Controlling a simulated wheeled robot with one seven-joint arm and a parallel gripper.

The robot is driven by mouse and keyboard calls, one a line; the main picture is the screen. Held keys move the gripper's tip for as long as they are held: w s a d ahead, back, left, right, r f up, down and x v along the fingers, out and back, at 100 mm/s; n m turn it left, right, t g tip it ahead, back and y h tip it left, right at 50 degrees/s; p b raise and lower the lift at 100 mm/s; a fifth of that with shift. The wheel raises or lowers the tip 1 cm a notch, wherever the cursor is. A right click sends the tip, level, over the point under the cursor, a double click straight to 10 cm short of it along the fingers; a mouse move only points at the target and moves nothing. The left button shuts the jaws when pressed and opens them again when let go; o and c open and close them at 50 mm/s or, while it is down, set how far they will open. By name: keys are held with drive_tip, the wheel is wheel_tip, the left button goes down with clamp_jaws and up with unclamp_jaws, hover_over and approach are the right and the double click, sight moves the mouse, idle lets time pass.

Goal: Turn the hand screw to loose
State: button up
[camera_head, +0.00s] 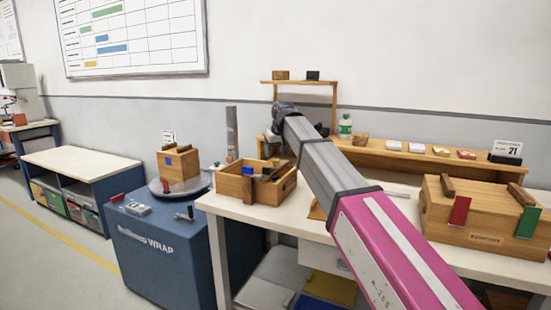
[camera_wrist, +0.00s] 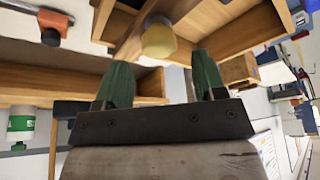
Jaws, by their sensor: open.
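In the wrist view, a yellow rounded knob (camera_wrist: 159,38), which looks like the hand screw, sits on a wooden frame (camera_wrist: 130,22). My gripper (camera_wrist: 160,58) has two green fingers spread apart, with the knob showing in the gap just beyond their tips. I see no clear contact, and nothing is between the fingers. In the head view, an open wooden box (camera_head: 232,187) with dark wooden pieces stands at the table's left end. My arm's end is above and behind it there; the fingers and the knob cannot be made out in that view.
A wooden chest (camera_head: 470,238) with red and green tabs stands on the right of the white table (camera_head: 375,238). A wooden shelf (camera_head: 400,160) with small items runs along the back. A blue cabinet (camera_head: 160,260) bears a smaller wooden box (camera_head: 178,168) on a round plate.

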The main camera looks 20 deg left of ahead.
drive_tip(key=v, duration=0.7)
drive_tip(key=shift+s, duration=0.15)
